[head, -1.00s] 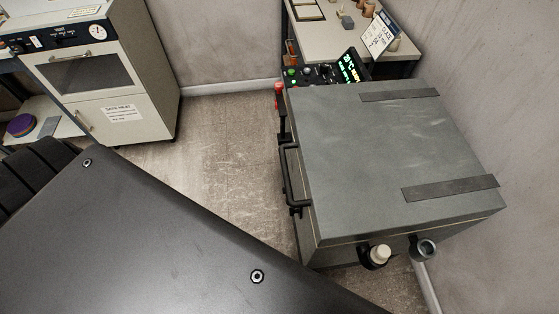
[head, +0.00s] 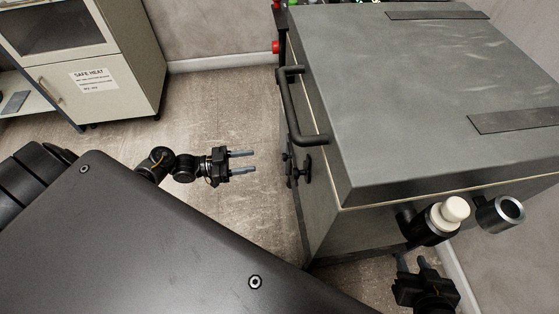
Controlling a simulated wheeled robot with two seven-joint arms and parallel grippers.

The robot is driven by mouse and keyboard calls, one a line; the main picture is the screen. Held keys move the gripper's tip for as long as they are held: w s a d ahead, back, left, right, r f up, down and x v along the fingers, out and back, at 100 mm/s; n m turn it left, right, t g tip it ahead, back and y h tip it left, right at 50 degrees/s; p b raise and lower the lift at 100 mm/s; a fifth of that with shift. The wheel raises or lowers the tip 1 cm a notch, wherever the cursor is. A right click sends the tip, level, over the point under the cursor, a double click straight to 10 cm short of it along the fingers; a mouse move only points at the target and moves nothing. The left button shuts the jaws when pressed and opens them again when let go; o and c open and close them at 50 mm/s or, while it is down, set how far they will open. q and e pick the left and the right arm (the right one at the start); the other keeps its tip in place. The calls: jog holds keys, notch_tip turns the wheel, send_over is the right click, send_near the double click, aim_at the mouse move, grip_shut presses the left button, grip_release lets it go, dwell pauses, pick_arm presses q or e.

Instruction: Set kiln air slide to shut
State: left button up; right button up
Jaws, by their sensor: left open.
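The grey kiln (head: 420,95) stands at the right with its lid down. A black bar handle (head: 292,110) is on its front edge. Below it, a small black knob or slide fitting (head: 305,167) sits on the front face, probably the air slide; its setting is too small to read. My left gripper (head: 243,163) is open and empty, its fingers pointing right toward this fitting, apart from it. My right gripper (head: 412,263) is at the lower right, below a white-capped port; its fingers appear apart with nothing between them.
A black port with a white plug (head: 454,209) and a grey open tube (head: 507,211) stick out from the kiln's near side. A white cabinet (head: 90,88) stands at the back left. The floor (head: 215,110) between cabinet and kiln is clear.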

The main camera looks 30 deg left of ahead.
pick_arm(q)
jog(key=x, duration=1)
jog(key=shift+w+d, duration=0.25)
jog(key=shift+d, duration=0.05)
grip_shut()
